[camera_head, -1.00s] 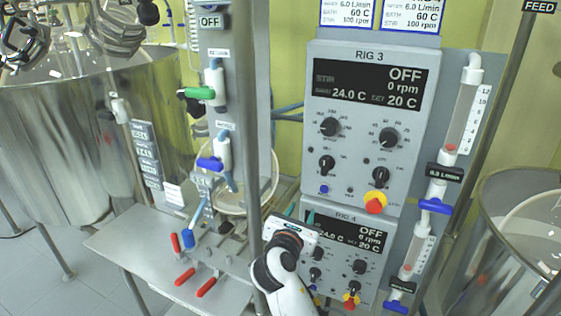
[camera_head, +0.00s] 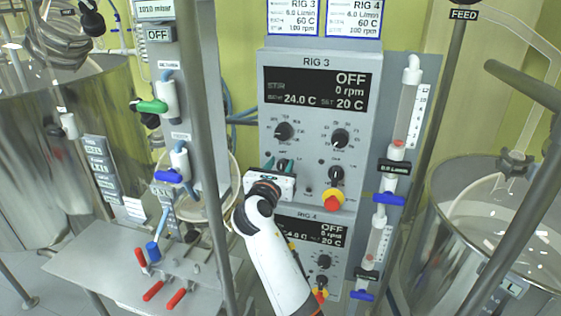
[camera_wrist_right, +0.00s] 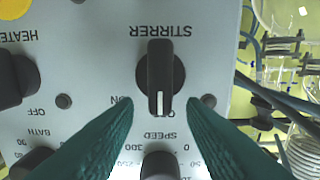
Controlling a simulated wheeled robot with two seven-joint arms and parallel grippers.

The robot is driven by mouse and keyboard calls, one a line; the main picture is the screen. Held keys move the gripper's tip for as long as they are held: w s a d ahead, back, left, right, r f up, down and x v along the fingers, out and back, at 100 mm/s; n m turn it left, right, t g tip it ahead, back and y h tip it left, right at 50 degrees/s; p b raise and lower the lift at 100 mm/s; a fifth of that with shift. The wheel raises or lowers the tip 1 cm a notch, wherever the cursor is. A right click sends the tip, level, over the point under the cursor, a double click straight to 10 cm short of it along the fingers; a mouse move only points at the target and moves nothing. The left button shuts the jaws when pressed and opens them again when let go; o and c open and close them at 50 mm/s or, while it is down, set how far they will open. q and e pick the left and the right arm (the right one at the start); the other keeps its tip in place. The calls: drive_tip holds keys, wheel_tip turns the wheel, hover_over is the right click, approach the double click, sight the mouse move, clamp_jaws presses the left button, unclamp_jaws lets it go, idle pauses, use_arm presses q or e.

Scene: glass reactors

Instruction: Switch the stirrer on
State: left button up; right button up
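The RIG 3 panel (camera_head: 309,105) shows OFF and 0 rpm on its display (camera_head: 317,90). Its black STIRRER knob (camera_wrist_right: 160,78) is upside down in the right wrist view, with the white pointer line toward the SPEED label. An ON label (camera_wrist_right: 121,99) sits beside it, partly behind a finger. My right gripper (camera_wrist_right: 160,112) is open, its two green fingers pointing at the panel on either side of the knob's pointer end. In the head view my right gripper (camera_head: 283,164) mostly hides this knob. Contact cannot be told. My left gripper is out of view.
Speed (camera_head: 284,131) and bath (camera_head: 340,138) knobs sit above the gripper. A red and yellow button (camera_head: 333,199) is to its right. RIG 4 (camera_head: 323,230) is below. A metal post (camera_head: 215,150) stands close on the left, and a flowmeter (camera_head: 404,115) on the right.

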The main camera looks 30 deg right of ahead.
drive_tip(key=shift+w+d, duration=0.3)
drive_tip(key=shift+d, duration=0.05)
clamp_jaws()
drive_tip(key=shift+f, duration=0.1)
